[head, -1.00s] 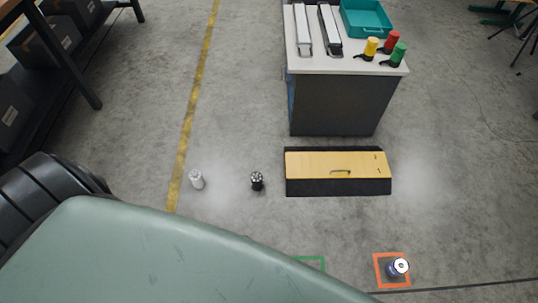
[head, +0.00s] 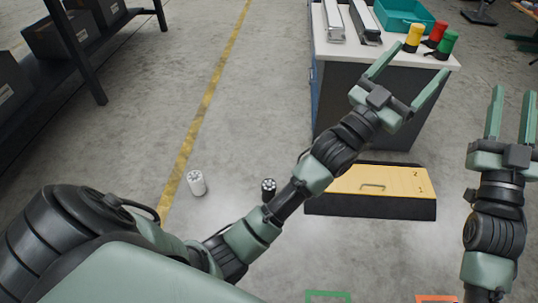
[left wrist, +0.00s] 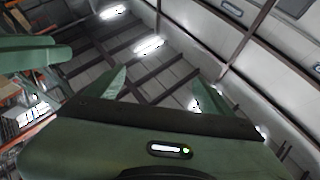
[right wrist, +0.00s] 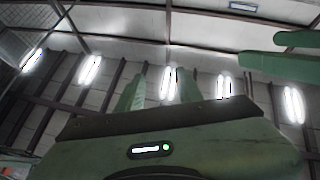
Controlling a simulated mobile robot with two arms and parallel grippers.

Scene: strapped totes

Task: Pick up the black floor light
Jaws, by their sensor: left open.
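The black floor light (head: 268,188) is a short dark cylinder with pale dots on its top. It stands upright on the grey floor near the middle of the head view, just beyond my left forearm, which may cover a little of its right side. My left gripper (head: 419,59) is wide open and empty, raised up and to the right of the light, in front of the cabinet in the picture. My right gripper (head: 513,93) is open by a smaller gap and empty at the right edge.
A white floor light (head: 196,183) stands left of the black one. A yellow-topped black step (head: 370,208) lies before the cabinet (head: 335,95), which carries a teal tray (head: 402,14) and coloured lamps. A dark shelf stands at left. A green floor square (head: 328,297) is at the bottom.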

